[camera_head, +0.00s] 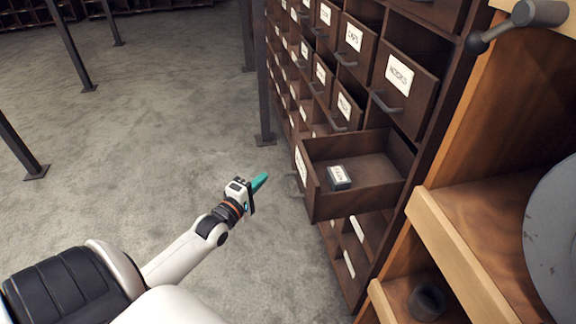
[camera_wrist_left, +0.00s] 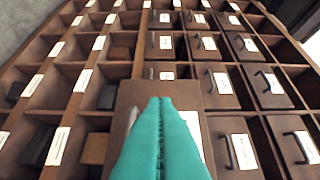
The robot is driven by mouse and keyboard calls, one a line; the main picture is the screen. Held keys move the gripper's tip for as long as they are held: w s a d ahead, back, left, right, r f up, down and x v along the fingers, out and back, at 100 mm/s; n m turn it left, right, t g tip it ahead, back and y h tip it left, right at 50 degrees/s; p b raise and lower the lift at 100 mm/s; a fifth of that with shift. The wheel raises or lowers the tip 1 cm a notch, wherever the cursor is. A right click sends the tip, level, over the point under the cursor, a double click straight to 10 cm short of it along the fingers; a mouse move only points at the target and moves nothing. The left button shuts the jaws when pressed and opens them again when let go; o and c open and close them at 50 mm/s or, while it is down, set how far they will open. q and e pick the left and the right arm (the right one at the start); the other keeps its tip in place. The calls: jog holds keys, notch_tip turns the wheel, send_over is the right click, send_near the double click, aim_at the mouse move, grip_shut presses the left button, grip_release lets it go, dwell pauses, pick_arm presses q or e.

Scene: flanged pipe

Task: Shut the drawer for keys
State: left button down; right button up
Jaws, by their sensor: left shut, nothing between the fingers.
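One drawer (camera_head: 313,190) of the dark wooden cabinet is pulled well out. A small dark box with a white label (camera_head: 339,177) lies in it. The drawer's front carries a white label and a handle, seen edge-on; I cannot read the label. My left gripper (camera_head: 260,181) has teal fingers that are shut and empty. It is left of the drawer front, apart from it, pointing toward the cabinet. In the left wrist view the shut fingers (camera_wrist_left: 160,115) cover part of a brown drawer front (camera_wrist_left: 128,97) and its white label. My right gripper is not in view.
The cabinet (camera_head: 454,85) holds several shut drawers with handles and labels, plus open cubbyholes. A lighter wooden shelf (camera_head: 455,250) with a grey round part (camera_head: 555,235) stands at the right. Dark metal posts (camera_head: 70,45) stand at the left. The grey carpet between is clear.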

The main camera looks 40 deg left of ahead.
aim_at(350, 167)
pick_arm(q)
jog(key=w, duration=0.3)
jog(key=w+d, duration=0.1)
jog(key=w, duration=0.2)
jog(key=w+p, duration=0.1)
jog(key=w, duration=0.1)
jog(key=shift+w+d, duration=0.35)
jog(key=shift+w, duration=0.05)
jog(key=shift+w+d, duration=0.3)
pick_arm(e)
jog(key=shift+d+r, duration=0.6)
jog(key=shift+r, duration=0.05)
